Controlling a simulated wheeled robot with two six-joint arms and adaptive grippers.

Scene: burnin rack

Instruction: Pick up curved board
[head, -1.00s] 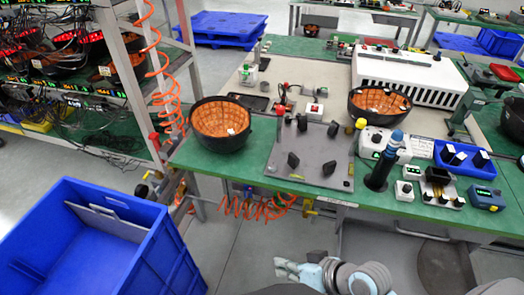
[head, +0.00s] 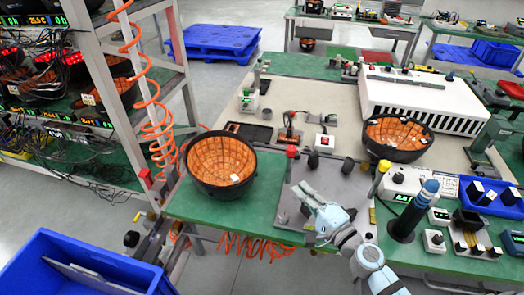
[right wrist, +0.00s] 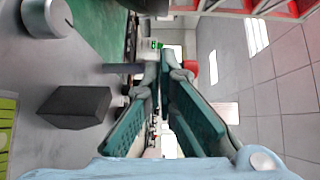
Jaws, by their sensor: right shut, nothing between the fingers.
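Two curved boards stand on the green and beige workbench, each a black bowl with an orange gridded inside. One curved board (head: 221,163) is at the left front of the bench, tilted toward me, with a small white tag inside. The other curved board (head: 397,138) is further right, in front of a white slotted box. My right gripper (head: 308,198) is shut and empty over the grey fixture plate (head: 290,217), right of the nearer board and apart from it. In the right wrist view its green-padded fingers (right wrist: 165,60) come together. My left gripper is out of view.
A metal rack (head: 100,60) with cables and more boards stands left. A blue bin (head: 45,250) is at the lower left. An orange coiled hose (head: 140,95) hangs beside the rack. A dark blue-topped tool (head: 408,215) stands upright right of my arm.

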